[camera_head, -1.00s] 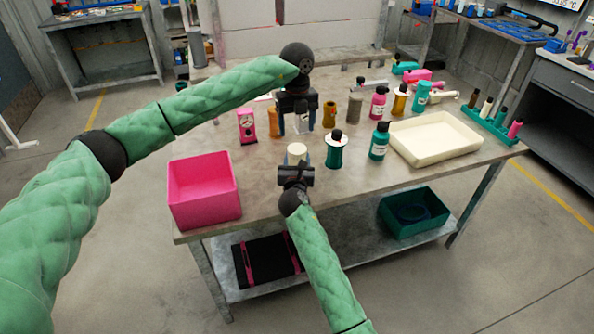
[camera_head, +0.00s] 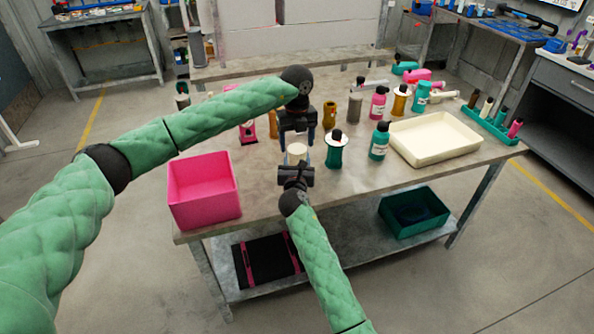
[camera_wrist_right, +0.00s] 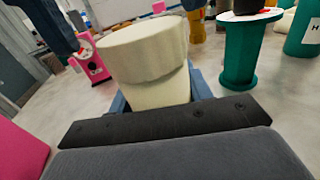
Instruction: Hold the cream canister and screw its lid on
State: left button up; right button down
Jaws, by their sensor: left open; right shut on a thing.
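The cream canister (camera_head: 297,154) stands upright near the middle of the table, close to the front edge. In the right wrist view the canister body (camera_wrist_right: 165,92) is topped by a wider cream cap-like part, the lid (camera_wrist_right: 145,48); whether it is screwed down I cannot tell. My right gripper (camera_head: 296,172) is shut on the canister body from the front, its blue fingers on either side. My left gripper (camera_head: 297,138) points down just above the canister, open, its fingers astride the top. A blue left finger shows at the upper left of the right wrist view.
A pink bin (camera_head: 204,212) stands at the table's front left. A green spool (camera_head: 334,150) and a green bottle (camera_head: 379,141) stand to the right, then a cream tray (camera_head: 485,150). Several bottles stand behind.

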pick_arm(q)
jog(key=shift+f, duration=1.2)
jog(key=c, duration=1)
jog(key=m, duration=0.4)
jog(key=shift+m, duration=0.3)
jog(key=m, duration=0.9)
jog(key=shift+m, duration=0.3)
jog(key=m, duration=0.4)
jog(key=o, duration=1.1)
